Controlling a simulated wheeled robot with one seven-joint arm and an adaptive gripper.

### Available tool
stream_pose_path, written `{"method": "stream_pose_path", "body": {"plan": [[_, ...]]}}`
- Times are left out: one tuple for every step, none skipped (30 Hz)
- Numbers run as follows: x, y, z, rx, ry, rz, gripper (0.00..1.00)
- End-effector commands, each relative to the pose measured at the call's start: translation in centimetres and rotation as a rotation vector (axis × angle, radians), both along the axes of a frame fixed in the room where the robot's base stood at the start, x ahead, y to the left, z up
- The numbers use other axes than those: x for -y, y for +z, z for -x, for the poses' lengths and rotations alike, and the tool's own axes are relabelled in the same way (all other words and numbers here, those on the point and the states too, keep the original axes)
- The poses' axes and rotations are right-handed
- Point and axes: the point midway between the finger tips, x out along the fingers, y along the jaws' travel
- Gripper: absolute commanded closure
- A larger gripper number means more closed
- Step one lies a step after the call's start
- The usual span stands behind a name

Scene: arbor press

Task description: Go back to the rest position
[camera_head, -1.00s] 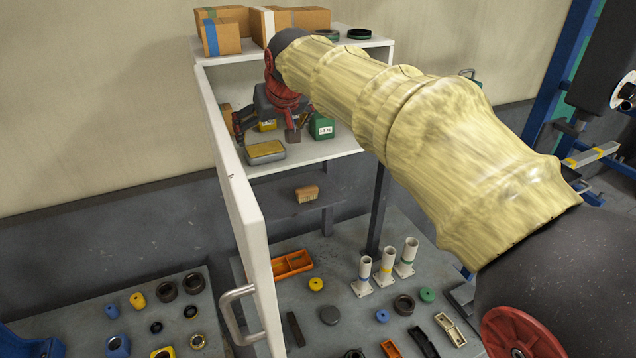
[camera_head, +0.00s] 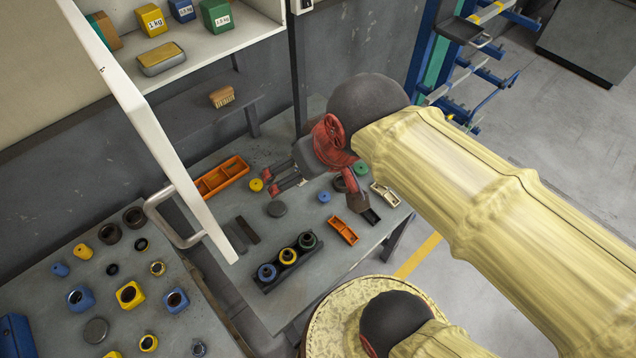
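My gripper (camera_head: 318,198) hangs over the workbench, in front of the cabinet and right of its open door. Its two dark red and grey fingers are spread apart with nothing visible between them. It is clear of the cabinet shelf. On the shelf (camera_head: 215,45) stand a yellow 1 kg block (camera_head: 152,19), a blue block (camera_head: 181,10) and a green block (camera_head: 216,15). A flat yellow-topped tin (camera_head: 161,58) lies near the shelf's front edge. My yellow-sleeved arm reaches in from the right and hides part of the bench.
The white cabinet door (camera_head: 155,140) stands open, its handle (camera_head: 165,218) jutting out left of my gripper. Below are an orange tray (camera_head: 221,177), a black rack (camera_head: 287,267) with three coloured rings, and small parts.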

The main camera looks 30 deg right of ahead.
Motion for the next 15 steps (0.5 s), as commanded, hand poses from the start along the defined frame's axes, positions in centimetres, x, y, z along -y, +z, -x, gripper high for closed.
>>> {"method": "stream_pose_path", "body": {"plan": [[0.2, -0.9, 1.2, -0.005, -0.007, 0.0, 0.03], [0.3, -1.4, 1.8, -0.009, -0.01, -0.001, 0.03], [0.4, -1.9, 2.3, -0.013, -0.013, 0.0, 0.03], [0.5, -2.2, 2.6, -0.015, -0.015, 0.0, 0.03], [0.5, -2.4, 2.8, -0.017, -0.016, -0.001, 0.03], [0.5, -2.6, 3.0, -0.019, -0.017, -0.001, 0.03], [0.5, -2.7, 3.1, -0.021, -0.017, 0.0, 0.03], [0.5, -2.7, 3.1, -0.021, -0.017, 0.0, 0.03], [0.5, -2.7, 3.1, -0.021, -0.017, 0.0, 0.03], [0.5, -2.7, 3.1, -0.021, -0.017, 0.0, 0.03], [0.5, -2.7, 3.1, -0.021, -0.017, -0.001, 0.03], [0.5, -2.7, 3.1, -0.021, -0.017, -0.001, 0.03], [0.5, -2.7, 3.1, -0.021, -0.017, -0.001, 0.03], [0.5, -2.7, 3.1, -0.021, -0.017, -0.001, 0.03], [0.5, -2.7, 3.1, -0.021, -0.017, -0.001, 0.03]]}}
